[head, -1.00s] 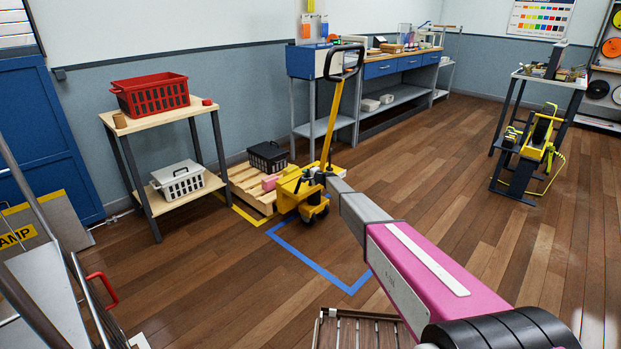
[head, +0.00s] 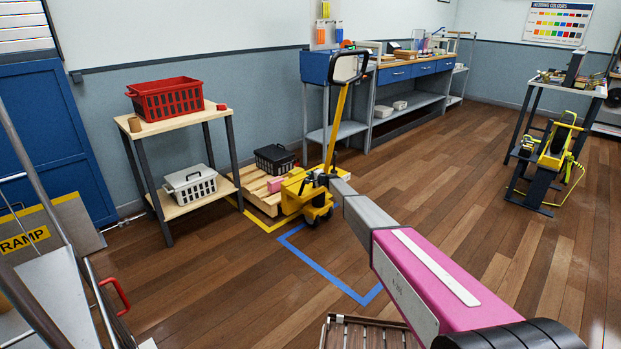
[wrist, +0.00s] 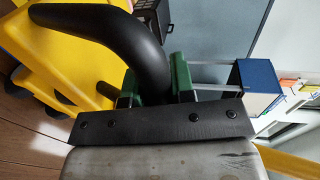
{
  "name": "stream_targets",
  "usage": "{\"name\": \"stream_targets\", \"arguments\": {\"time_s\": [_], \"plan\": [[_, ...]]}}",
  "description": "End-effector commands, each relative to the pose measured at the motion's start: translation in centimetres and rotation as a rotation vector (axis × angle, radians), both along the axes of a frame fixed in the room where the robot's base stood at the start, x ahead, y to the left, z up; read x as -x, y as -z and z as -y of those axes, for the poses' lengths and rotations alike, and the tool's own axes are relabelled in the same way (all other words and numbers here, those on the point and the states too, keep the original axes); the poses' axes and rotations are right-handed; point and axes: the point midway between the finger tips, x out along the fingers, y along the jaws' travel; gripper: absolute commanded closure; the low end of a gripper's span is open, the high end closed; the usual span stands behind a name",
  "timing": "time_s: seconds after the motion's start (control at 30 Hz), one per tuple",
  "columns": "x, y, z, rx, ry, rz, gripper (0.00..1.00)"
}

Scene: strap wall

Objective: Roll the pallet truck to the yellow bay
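The yellow pallet truck (head: 297,193) stands upright on the floor with its pole tilted and a black loop handle (head: 348,67) on top. A wooden pallet (head: 262,200) is right behind it; whether its forks are inside is hidden. Yellow tape (head: 264,226) marks the bay around the pallet; the truck is at its front right. My gripper (head: 326,178) is at the foot of the pole. In the wrist view its green fingers (wrist: 155,90) are closed around a thick black curved bar (wrist: 150,50), with the truck's yellow body (wrist: 65,45) to the left.
A blue tape outline (head: 328,274) lies on clear floor in front of the truck. A crate shelf (head: 192,122) stands left, a blue workbench (head: 405,72) behind, a stand with a yellow machine (head: 548,150) right. A ramp sign (head: 25,240) and red-handled cart (head: 120,293) are near left.

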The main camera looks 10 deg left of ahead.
Motion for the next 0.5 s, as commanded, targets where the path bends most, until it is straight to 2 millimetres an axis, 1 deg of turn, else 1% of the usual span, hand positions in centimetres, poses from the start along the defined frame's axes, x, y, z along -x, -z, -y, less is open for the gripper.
{"name": "stream_targets", "arguments": {"time_s": [0.03, 0.07, 0.1, 0.37, 0.5], "plan": [[-0.51, -0.09, -0.45, -0.001, 0.002, 0.002, 0.64], [-0.51, -0.07, -0.43, -0.001, 0.002, 0.002, 0.54], [-0.48, -0.07, -0.40, -0.001, 0.002, 0.002, 0.52], [-0.28, -0.06, -0.23, -0.001, 0.001, 0.001, 0.52], [0.12, -0.18, 0.22, -0.001, 0.001, 0.001, 0.52]]}}
